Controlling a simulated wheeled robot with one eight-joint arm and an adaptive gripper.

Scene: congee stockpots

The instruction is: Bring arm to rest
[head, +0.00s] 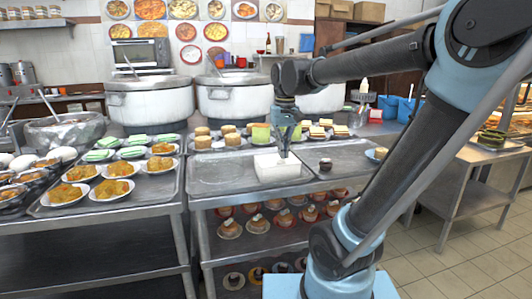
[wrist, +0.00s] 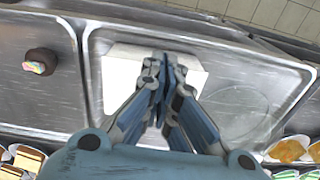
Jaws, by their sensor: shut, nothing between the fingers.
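My arm reaches from the lower right across the head view. My gripper (head: 284,153) points down over a white box-like object (head: 268,166) on a metal tray (head: 215,181). The fingers are shut with nothing between them. In the wrist view my gripper (wrist: 162,62) has its fingertips together in front of the white object (wrist: 115,78). The gripper hides the middle of that object, and whether the fingertips touch it cannot be told.
A small dark round cake (head: 325,163) sits right of the white object; it also shows in the wrist view (wrist: 40,61). Large white stockpots (head: 150,103) stand behind. Plates of food (head: 66,194) fill the left counter. Floor (head: 420,262) is clear at the lower right.

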